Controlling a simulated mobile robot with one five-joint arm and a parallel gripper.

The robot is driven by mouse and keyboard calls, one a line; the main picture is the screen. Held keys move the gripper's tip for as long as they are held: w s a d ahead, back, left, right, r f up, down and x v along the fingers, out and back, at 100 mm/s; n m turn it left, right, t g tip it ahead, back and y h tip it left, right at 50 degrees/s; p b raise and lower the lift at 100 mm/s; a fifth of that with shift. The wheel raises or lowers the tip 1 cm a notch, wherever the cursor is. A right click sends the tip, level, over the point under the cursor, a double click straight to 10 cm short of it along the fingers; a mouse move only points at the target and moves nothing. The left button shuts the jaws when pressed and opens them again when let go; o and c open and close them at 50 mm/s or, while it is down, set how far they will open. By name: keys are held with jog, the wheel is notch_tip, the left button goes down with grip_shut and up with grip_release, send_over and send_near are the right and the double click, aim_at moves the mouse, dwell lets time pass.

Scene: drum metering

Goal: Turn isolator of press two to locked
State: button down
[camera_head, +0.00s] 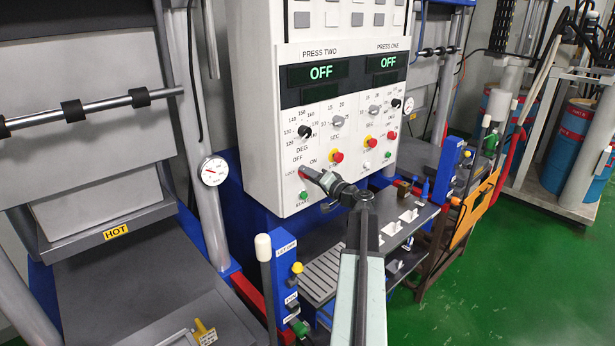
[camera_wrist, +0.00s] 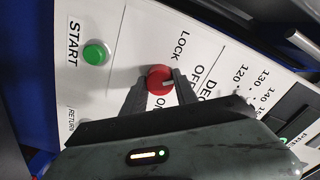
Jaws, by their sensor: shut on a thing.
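The isolator of press two is a red round knob (camera_wrist: 158,76) low on the panel. Its LOCK, OFF and ON labels show around it in the wrist view. My gripper (camera_wrist: 157,84) has one finger on each side of the knob and is shut on it. In the head view my gripper (camera_head: 312,175) reaches the left lower part of the white control panel (camera_head: 261,130) and covers most of the knob. A small mark shows on the knob's face, but I cannot tell surely which label it points to. The PRESS TWO display (camera_head: 320,72) reads OFF.
A green START button (camera_wrist: 95,53) sits beside the knob. A black dial (camera_head: 305,132) and a red button on a yellow base (camera_head: 337,156) are above it. A platen marked HOT (camera_head: 116,232) stands at left. Open green floor (camera_head: 500,270) lies at right.

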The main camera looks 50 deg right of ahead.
jog(key=shift+r+n, duration=0.1)
jog(key=shift+n, duration=4.1)
jog(key=c, duration=1)
grip_release()
jog(key=shift+w, duration=0.1)
jog(key=shift+o, duration=0.2)
jog(key=s, duration=0.7)
jog(key=shift+s+a, duration=0.35)
jog(key=shift+s, duration=0.05)
